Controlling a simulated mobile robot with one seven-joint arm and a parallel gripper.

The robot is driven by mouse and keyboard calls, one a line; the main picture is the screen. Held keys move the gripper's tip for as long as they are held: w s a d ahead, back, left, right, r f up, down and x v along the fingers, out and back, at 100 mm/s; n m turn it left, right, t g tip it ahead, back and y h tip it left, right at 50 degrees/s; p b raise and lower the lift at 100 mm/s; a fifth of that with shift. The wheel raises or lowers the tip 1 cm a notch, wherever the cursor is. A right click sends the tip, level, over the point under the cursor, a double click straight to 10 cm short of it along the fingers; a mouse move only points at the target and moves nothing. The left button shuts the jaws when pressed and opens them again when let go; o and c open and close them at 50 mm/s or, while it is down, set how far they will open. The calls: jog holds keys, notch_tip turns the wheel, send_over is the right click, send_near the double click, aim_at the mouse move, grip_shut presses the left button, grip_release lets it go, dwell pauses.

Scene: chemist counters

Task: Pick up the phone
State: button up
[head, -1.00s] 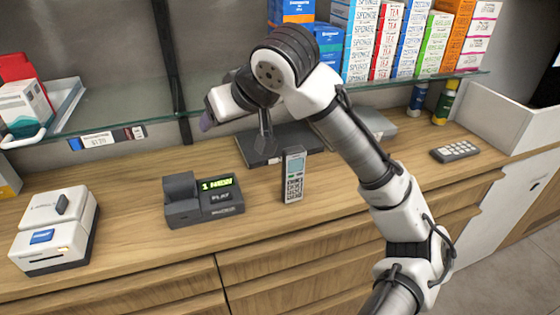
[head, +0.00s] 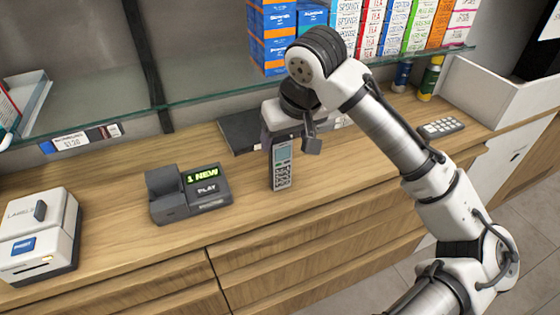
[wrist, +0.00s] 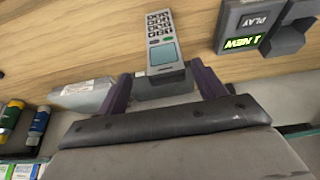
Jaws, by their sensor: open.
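The phone (head: 281,167) is a grey handset with a small screen and a keypad, standing on the wooden counter. It also shows in the wrist view (wrist: 161,27), with its screen end towards my gripper. My gripper (wrist: 163,84) is open, with its two dark purple fingers apart on either side of the phone's screen end in the picture. In the head view, my gripper (head: 290,143) is at the upper part of the phone, partly hidden by my wrist. I cannot tell whether the fingers touch it.
A dark answering machine (head: 189,196) stands left of the phone, and a white label printer (head: 38,235) is farther left. A dark flat stand (head: 240,133) lies behind. A glass shelf (head: 205,90) with boxes runs above. A keypad device (head: 441,128) lies at right.

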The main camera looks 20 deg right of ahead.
aim_at(279, 148)
jog(key=x, duration=0.2)
jog(key=p+x, duration=0.1)
jog(key=x, duration=0.1)
jog(key=shift+w+a, duration=0.15)
jog(key=shift+a, duration=0.25)
jog(key=shift+w+f, duration=0.2)
jog(key=shift+f, duration=0.3)
jog(key=c, duration=1.1)
jog(key=shift+r, duration=0.1)
